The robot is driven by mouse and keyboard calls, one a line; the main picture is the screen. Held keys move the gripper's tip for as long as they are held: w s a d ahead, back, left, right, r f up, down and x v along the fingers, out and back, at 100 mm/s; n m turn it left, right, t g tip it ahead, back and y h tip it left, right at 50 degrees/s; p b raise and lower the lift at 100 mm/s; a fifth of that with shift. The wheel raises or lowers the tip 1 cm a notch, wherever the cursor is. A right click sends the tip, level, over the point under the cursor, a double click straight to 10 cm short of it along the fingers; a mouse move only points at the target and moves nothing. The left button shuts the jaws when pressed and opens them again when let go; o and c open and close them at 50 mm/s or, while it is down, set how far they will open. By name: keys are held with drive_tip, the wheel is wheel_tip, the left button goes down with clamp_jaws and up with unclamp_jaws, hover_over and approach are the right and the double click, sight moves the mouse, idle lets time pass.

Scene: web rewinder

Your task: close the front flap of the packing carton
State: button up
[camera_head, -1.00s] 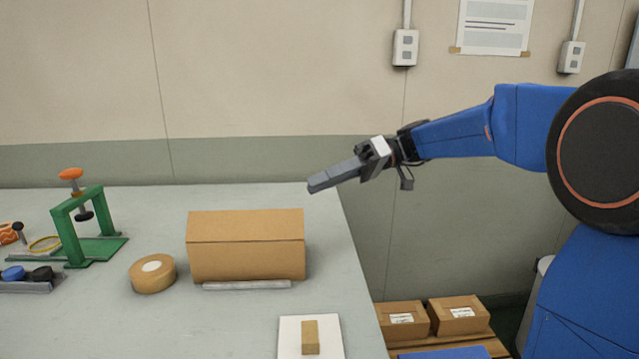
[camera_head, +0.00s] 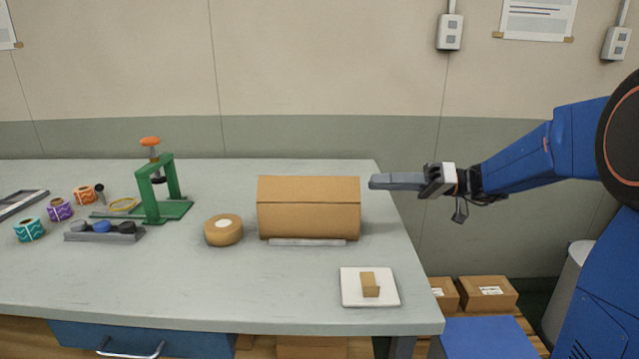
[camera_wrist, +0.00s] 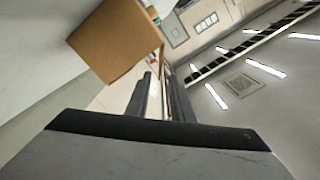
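The packing carton (camera_head: 309,220) is a brown box on the table, right of its middle. Its top looks covered, with a straight edge line between top and front. I cannot tell whether its front flap is shut or hangs down against the front. My gripper (camera_head: 372,182) points left, just right of the carton's upper right side, apparently clear of it. The fingers look like one grey bar in the head view. In the wrist view, the fingers (camera_wrist: 160,95) show dark and foreshortened, and a brown carton face (camera_wrist: 118,42) appears at upper left. Nothing shows in the grip.
A grey bar (camera_head: 307,242) lies before the carton. A tape roll (camera_head: 223,231) stands to its left, and a green press (camera_head: 150,195) farther left. A white plate (camera_head: 389,299) with a small brown block (camera_head: 370,286) lies front right. The front middle table is clear.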

sight(321, 181)
drive_tip(key=a, duration=1.4)
drive_tip(key=shift+w+a, duration=0.25)
clamp_jaws()
